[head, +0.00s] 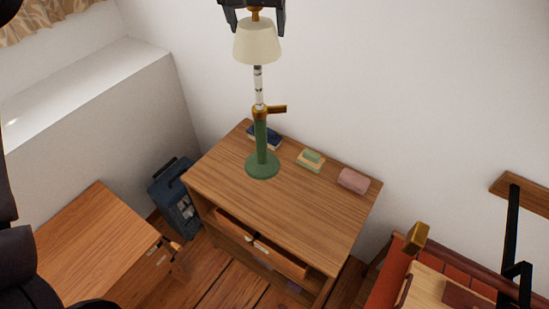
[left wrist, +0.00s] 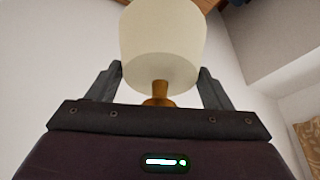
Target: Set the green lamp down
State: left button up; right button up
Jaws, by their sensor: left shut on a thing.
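The green lamp (head: 262,140) has a green base and stem, a brass joint, a clear upper stem and a cream shade (head: 257,42). It stands upright over the back left part of the wooden desk (head: 300,210). I cannot tell whether its base touches the desk top. My left gripper (head: 254,14) is at the top of the lamp, shut on it above the shade. In the left wrist view the shade (left wrist: 162,45) and the brown knob (left wrist: 158,92) sit between the two fingers. My right gripper is not in view.
A dark blue book (head: 265,137), a green and yellow stack (head: 311,159) and a pink block (head: 353,180) lie along the desk's back edge. A drawer (head: 262,244) shows at the front. A blue case (head: 176,200) stands left of the desk. The desk's front part is clear.

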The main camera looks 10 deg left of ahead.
pick_arm(q)
jog(key=shift+f, duration=0.3)
jog(key=f, duration=0.5)
jog(key=s+f, duration=0.1)
jog(key=f, duration=0.1)
jog(key=shift+f, duration=0.4)
send_over(260, 107)
notch_tip(260, 107, down, 7)
jog(key=shift+s, duration=0.1)
jog(key=shift+f+b, duration=0.3)
jog(key=shift+f, duration=0.25)
jog(key=shift+f+p, duration=0.3)
jog(key=shift+f, duration=0.1)
notch_tip(260, 107, down, 2)
jog(key=o, duration=1.9)
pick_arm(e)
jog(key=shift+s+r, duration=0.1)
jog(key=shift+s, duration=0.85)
